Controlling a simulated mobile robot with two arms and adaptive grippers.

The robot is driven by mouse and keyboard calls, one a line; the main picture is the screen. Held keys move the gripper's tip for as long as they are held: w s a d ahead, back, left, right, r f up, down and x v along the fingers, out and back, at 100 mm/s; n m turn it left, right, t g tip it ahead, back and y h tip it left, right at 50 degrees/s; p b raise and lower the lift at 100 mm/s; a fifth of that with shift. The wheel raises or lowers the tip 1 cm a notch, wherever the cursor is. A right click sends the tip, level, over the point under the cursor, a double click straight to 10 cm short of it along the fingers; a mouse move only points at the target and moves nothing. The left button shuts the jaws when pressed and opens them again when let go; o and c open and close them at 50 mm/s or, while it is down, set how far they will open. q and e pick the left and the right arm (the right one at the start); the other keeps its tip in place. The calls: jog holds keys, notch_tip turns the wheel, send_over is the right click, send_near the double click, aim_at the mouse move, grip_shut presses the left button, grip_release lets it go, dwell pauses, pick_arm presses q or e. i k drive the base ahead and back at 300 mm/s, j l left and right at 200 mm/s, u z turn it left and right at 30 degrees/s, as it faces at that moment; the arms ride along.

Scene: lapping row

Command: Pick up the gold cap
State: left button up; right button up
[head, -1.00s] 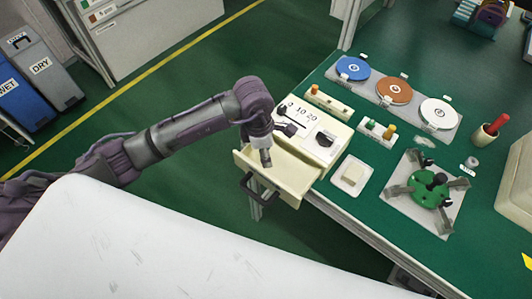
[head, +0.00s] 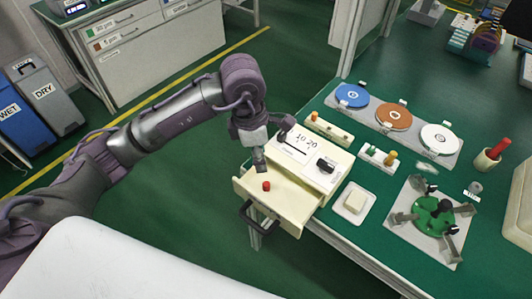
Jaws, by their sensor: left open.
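A gold cap (head: 390,158) stands at the right end of a small cream rack (head: 376,154) on the green table. Paler pegs stand beside it in the rack. My left gripper (head: 259,166) points down over the open drawer (head: 293,228), well to the left of the gold cap. It is open, and I see nothing held in it, though its fingers are small in the picture. A red piece (head: 266,185) lies in the drawer just below the fingertips. My right gripper is out of view.
A cream unit with a dial (head: 325,165) stands above the drawer, between my left gripper and the rack. Blue, brown and white discs (head: 394,116) lie behind the rack. A white dish (head: 353,202) and a green fixture (head: 433,214) are in front. A red-handled tool stands in a cup (head: 487,160).

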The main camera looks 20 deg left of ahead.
aim_at(392, 155)
jog(key=i+l+z, duration=0.1)
jog(key=l, duration=0.3)
jog(key=i+l+z, duration=0.1)
jog(key=l, duration=0.3)
jog(key=i+l+z, duration=0.1)
jog(key=l, duration=0.25)
jog(key=i+l+z, duration=0.1)
jog(key=l, duration=0.3)
